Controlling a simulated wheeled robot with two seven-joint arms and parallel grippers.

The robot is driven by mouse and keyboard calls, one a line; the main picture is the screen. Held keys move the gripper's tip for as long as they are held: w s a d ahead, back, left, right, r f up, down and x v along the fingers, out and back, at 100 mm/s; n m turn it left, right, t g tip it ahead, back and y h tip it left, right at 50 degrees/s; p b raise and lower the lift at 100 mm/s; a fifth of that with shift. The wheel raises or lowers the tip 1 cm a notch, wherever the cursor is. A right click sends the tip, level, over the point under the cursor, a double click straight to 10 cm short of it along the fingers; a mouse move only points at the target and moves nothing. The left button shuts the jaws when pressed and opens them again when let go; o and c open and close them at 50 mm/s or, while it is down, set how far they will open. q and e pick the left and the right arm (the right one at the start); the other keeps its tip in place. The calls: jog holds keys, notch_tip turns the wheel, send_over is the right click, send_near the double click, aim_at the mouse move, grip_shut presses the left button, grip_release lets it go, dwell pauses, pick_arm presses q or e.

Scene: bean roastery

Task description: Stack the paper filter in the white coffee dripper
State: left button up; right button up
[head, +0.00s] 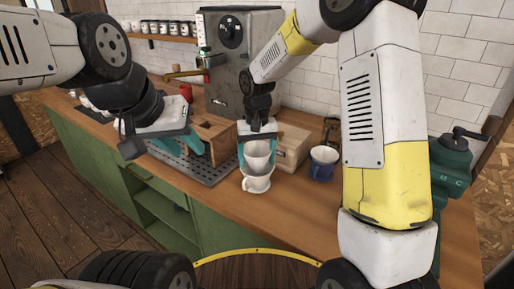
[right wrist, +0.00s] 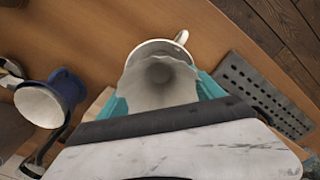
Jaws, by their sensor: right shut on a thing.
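The paper filter (head: 258,158), a pale cone with its wide end up, is between the teal fingers of my right gripper (head: 257,152). In the right wrist view the filter (right wrist: 158,84) sits between both fingers (right wrist: 160,97). The white coffee dripper (head: 257,184) stands upright on the counter directly below. The filter's narrow end overlaps the dripper's mouth; I cannot tell how far it is inside. In the right wrist view the filter hides most of the dripper, leaving its rim and handle (right wrist: 182,37) showing. My left gripper (head: 162,138) is open and empty, above the drip tray.
A blue cup (head: 323,163) stands right of the dripper. A wooden box (head: 290,148) is behind it. A dark slotted drip tray (head: 196,168) and another wooden box (head: 214,136) lie left. A grey machine (head: 240,75) stands behind. The counter's front right (head: 305,210) is clear.

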jog(key=o, duration=1.3)
jog(key=shift+f, duration=0.1)
notch_tip(320, 180, up, 12)
jog(key=s+d+r+t+y, duration=0.1)
jog(key=s+d+r+t, duration=0.2)
jog(key=s+d+r, duration=0.55)
jog(key=s+d+t, duration=0.1)
jog(key=s+d, duration=0.1)
jog(key=s, duration=0.2)
jog(key=s+d+f+m+t, duration=0.1)
jog(key=s, duration=0.3)
jog(key=s+d+f+t+y, duration=0.1)
jog(key=s+d, duration=0.1)
jog(key=s, duration=0.2)
jog(key=shift+s+d+m, duration=0.3)
jog(key=shift+s+d, duration=0.05)
